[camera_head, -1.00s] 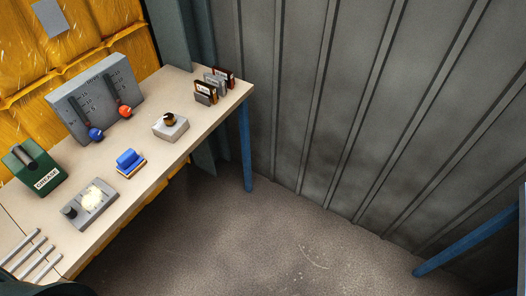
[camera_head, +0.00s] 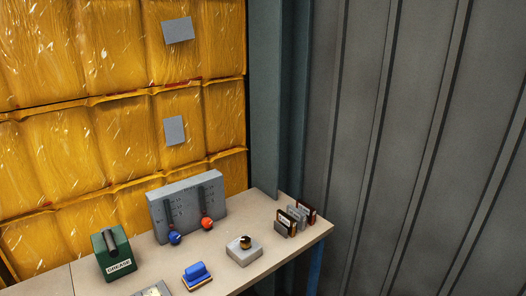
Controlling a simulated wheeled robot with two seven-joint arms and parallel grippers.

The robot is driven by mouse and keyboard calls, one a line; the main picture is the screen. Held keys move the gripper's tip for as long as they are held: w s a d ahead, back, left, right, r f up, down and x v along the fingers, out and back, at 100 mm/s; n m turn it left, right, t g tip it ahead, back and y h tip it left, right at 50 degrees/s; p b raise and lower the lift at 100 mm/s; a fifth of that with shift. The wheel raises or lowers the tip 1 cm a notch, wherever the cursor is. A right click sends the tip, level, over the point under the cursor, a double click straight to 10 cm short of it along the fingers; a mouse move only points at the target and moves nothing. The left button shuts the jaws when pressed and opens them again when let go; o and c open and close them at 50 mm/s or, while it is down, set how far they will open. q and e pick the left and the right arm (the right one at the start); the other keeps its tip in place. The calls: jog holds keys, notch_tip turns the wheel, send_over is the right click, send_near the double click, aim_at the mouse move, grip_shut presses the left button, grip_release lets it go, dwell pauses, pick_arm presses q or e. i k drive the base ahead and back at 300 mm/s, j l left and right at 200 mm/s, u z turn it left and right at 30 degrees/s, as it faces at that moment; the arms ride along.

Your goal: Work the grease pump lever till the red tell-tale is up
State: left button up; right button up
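The grease pump (camera_head: 114,254) is a green box with a white label reading GREASE, standing on the left part of the bench in the head view. A dark grey cylindrical bar (camera_head: 109,240) lies along its top; I cannot tell whether this is the lever. I see no red tell-tale on the pump from here. Neither of my grippers is in view.
On the bench (camera_head: 230,277) stand a grey panel (camera_head: 187,205) with a blue knob (camera_head: 175,238) and a red knob (camera_head: 207,223), a blue block (camera_head: 197,274), a grey box with a dark knob (camera_head: 244,251) and several upright cards (camera_head: 296,219). Yellow wrapped stacks rise behind.

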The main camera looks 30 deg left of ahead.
aim_at(113, 251)
jog(key=u, duration=2)
